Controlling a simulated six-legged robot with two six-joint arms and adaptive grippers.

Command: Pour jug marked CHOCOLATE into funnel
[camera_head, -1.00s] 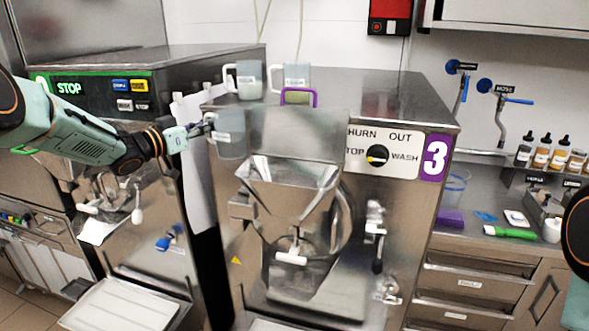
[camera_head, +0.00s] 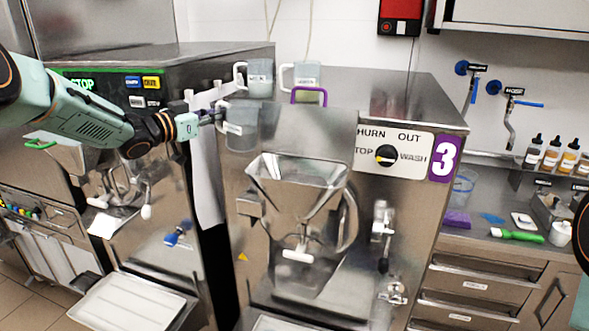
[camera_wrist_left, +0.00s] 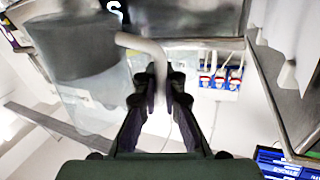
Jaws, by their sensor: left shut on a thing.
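My left gripper (camera_head: 212,117) is shut on the handle of a grey, see-through jug (camera_head: 241,130). The jug is roughly upright, beside the upper left of the steel funnel-shaped hopper (camera_head: 297,190) on machine 3. A pale label on the jug is too small to read. In the left wrist view the fingers (camera_wrist_left: 158,88) close around the pale handle, and the jug (camera_wrist_left: 90,95) fills the upper left. The hopper's mouth is open, and no stream into it shows. My right gripper is out of view.
Two more jugs (camera_head: 255,78) (camera_head: 303,76) and a purple-handled container (camera_head: 309,96) stand on top of machine 3. Another machine (camera_head: 120,170) is close on the left. A counter (camera_head: 500,245) with bottles and a green-handled tool lies right.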

